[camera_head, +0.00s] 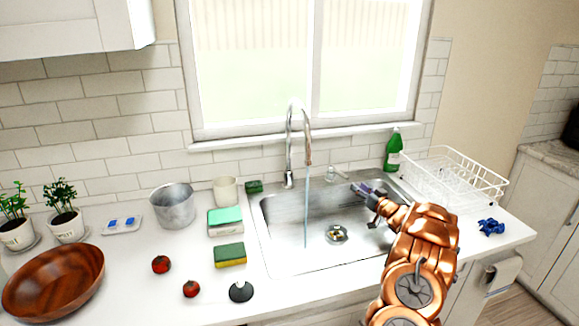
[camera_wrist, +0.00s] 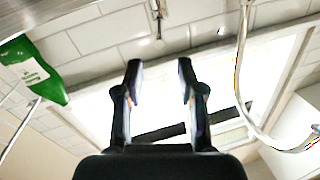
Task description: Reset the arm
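My gripper (camera_head: 362,190) is at the end of my copper-coloured arm, over the right part of the steel sink (camera_head: 280,262) in the head view. In the wrist view its two black fingers (camera_wrist: 159,80) stand apart with nothing between them. The wrist view looks upside down toward the window and the tiled wall behind the sink.
A faucet (camera_head: 291,140) runs water into the sink. A green bottle (camera_head: 393,152) and a white dish rack (camera_head: 450,180) stand close to my gripper at the right. Sponges (camera_head: 230,254), a metal pot (camera_head: 174,206) and a wooden bowl (camera_head: 52,283) stand on the left counter.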

